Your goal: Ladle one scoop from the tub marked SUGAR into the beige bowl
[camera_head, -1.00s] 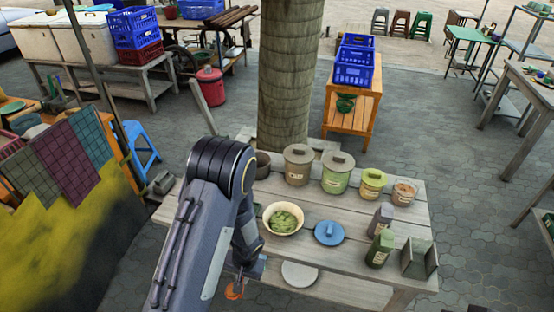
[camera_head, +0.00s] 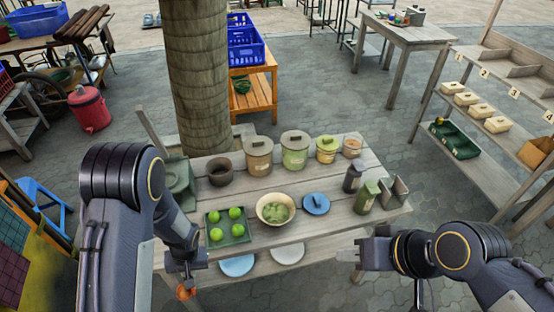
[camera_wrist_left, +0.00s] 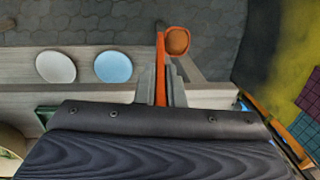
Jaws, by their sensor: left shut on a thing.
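My left gripper (camera_wrist_left: 161,88) is shut on the handle of an orange ladle (camera_wrist_left: 177,41). Its bowl also shows in the head view (camera_head: 185,292), low by the table's front left edge, away from the tubs. The beige bowl (camera_head: 263,217), with green contents, stands mid-table. Behind it is a row of tubs: taupe lidded (camera_head: 258,157), green lidded (camera_head: 295,155), yellow lidded (camera_head: 327,151) and a smaller brown one (camera_head: 352,147) that looks lidless. Their labels are too small to read, so I cannot tell which says SUGAR. My right gripper (camera_head: 347,251) is before the table's front right, apparently empty; its jaw gap is unclear.
A green tray (camera_head: 211,241) with several limes lies left of the bowl. A blue knobbed lid (camera_head: 316,204), dark bottle (camera_head: 352,179), green bottle (camera_head: 367,197) and grey-green holder (camera_head: 397,194) stand at right. A dark pot (camera_head: 220,172) is at back left. A thick post (camera_head: 197,80) rises behind.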

